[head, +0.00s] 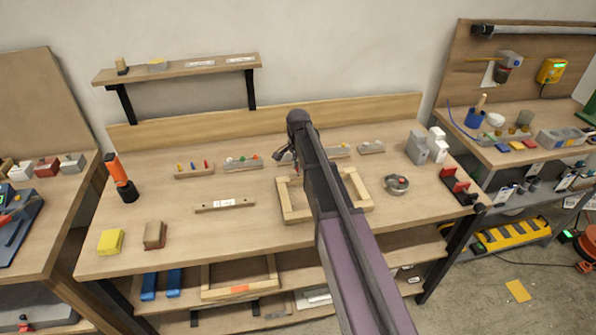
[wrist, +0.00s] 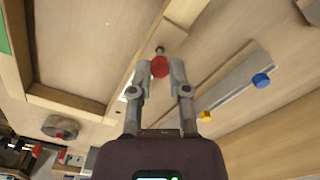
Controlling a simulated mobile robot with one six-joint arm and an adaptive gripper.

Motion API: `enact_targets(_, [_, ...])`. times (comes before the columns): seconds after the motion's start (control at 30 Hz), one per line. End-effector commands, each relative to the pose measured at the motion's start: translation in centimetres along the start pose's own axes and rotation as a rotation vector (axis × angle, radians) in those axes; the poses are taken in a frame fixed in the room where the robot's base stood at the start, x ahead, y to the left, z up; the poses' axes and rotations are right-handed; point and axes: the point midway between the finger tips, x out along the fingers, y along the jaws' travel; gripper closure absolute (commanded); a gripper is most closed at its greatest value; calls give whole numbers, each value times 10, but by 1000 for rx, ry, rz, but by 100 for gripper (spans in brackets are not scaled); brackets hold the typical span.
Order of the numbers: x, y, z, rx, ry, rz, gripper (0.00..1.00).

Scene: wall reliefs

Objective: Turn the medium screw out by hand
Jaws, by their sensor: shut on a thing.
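In the wrist view, a screw with a red head (wrist: 160,67) is between the fingertips of my gripper (wrist: 160,76), which is shut on it. A short metal shank shows just beyond the head. A blue-headed screw (wrist: 261,80) and a yellow-headed screw (wrist: 204,116) sit along a pale bar (wrist: 238,88) to the right, apart from my fingers. Which of them is the medium screw I cannot tell by size.
On the workbench (head: 150,213), a wooden frame (head: 296,215) lies partly under my arm. A round metal part (head: 396,184) lies to the right.

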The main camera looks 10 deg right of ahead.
Motion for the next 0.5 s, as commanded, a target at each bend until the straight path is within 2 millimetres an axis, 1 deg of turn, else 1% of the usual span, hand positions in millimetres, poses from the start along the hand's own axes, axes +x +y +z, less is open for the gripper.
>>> enact_targets(0.5, [-12, 0, 0, 0, 0, 0, 100])
